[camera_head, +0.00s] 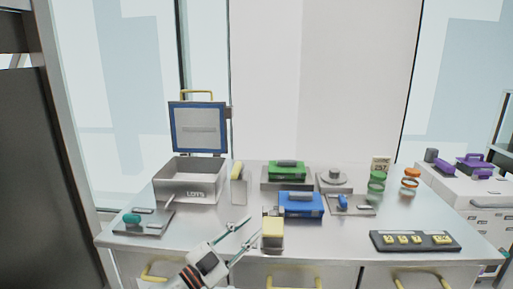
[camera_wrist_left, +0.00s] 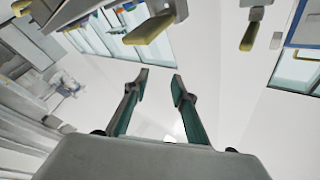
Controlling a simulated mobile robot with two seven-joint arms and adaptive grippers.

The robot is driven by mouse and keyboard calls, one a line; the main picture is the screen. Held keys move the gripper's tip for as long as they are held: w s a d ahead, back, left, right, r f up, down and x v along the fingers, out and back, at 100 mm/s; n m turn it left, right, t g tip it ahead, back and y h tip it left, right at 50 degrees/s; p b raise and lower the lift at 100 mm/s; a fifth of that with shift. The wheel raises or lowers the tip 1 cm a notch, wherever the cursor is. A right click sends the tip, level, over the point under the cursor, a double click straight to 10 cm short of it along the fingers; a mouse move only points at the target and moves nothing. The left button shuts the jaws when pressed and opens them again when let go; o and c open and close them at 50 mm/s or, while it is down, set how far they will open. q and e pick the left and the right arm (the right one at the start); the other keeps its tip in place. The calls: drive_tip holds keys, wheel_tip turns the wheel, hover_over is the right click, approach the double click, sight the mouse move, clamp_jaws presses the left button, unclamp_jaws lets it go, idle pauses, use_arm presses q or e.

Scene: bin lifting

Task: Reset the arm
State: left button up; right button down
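My left gripper (camera_head: 247,239) comes in from the bottom of the head view, over the front edge of the steel table (camera_head: 330,237). Its two teal fingers are spread with nothing between them. In the left wrist view the same gripper (camera_wrist_left: 160,84) shows both fingers apart and empty. Just right of its fingertips in the head view is a block with a yellow top (camera_head: 273,229), which looks close to them; I cannot tell whether they touch. My right gripper is in neither view.
A steel bin (camera_head: 190,186) stands at the back left of the table. A blue case (camera_head: 300,205), a green case (camera_head: 287,171) and a black tray with yellow pieces (camera_head: 415,241) are further right. A turquoise object (camera_head: 131,218) lies at the left.

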use_arm(q)
drive_tip(key=s+a+f+n+y, duration=0.3)
drive_tip(key=s+f, duration=0.2)
drive_tip(key=f, duration=0.2)
drive_tip(key=s+a+f+n+t+y, duration=0.1)
drive_tip(key=s+a+f+n+y, duration=0.25)
drive_tip(key=f, duration=0.45)
drive_tip(key=s+a+f+n+y, duration=0.3)
drive_tip(key=s+a+f, duration=0.15)
drive_tip(key=f, duration=0.25)
drive_tip(key=s+a+f+n+g+y, duration=0.1)
drive_tip(key=s+a+f+g, duration=0.1)
drive_tip(key=s+f, duration=0.4)
drive_tip(key=s+a+f+n+g+y, duration=0.1)
drive_tip(key=s+a+f, duration=0.4)
drive_tip(key=s, duration=0.8)
drive_tip(key=shift+f+g+y, duration=0.7)
drive_tip(key=shift+y, duration=0.05)
